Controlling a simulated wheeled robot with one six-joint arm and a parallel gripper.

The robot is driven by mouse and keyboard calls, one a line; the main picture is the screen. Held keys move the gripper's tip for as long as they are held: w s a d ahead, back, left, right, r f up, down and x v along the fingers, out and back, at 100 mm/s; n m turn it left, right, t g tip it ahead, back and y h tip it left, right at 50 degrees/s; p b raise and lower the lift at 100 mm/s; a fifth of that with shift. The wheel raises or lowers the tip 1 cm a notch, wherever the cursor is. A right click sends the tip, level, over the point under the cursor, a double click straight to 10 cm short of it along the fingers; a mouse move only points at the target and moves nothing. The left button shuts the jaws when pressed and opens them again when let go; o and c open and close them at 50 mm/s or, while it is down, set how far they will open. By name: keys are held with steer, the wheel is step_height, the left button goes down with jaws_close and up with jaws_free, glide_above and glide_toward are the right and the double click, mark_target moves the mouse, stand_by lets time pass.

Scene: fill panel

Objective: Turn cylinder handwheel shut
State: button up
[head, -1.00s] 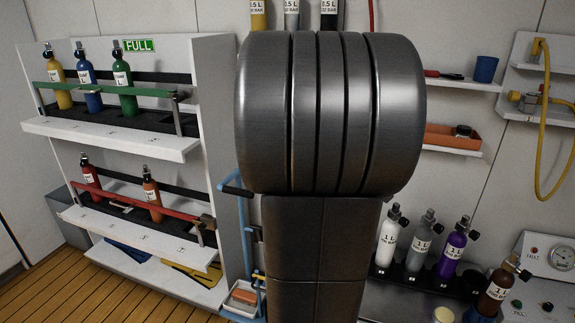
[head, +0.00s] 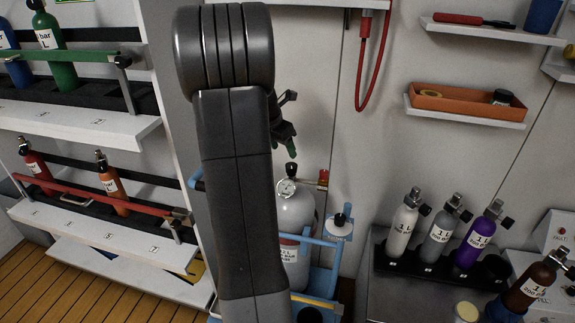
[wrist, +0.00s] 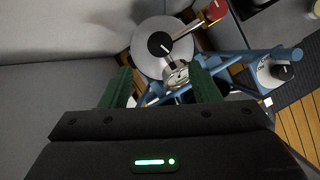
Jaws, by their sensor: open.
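A large grey cylinder (head: 296,214) stands in a blue trolley (head: 322,283), partly hidden behind my arm in the head view. Its black handwheel (head: 292,169) sits on top, above a round gauge (head: 287,187). In the wrist view the handwheel (wrist: 160,44) is a dark disc with a pale line, just beyond my fingertips, and the gauge (wrist: 178,75) shows between the fingers. My gripper (wrist: 160,71) is open and empty, its green fingers apart. In the head view my gripper (head: 291,150) is a little above the handwheel, apart from it.
A red-ended fitting (head: 323,178) sticks out right of the handwheel. The left rack (head: 110,245) holds coloured bottles. A bench at right carries white, grey and purple bottles (head: 440,235). A red hose (head: 372,65) hangs above.

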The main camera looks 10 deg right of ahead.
mark_target(290, 166)
steer(key=b+x, duration=0.1)
steer(key=x, duration=0.8)
steer(key=c, duration=1)
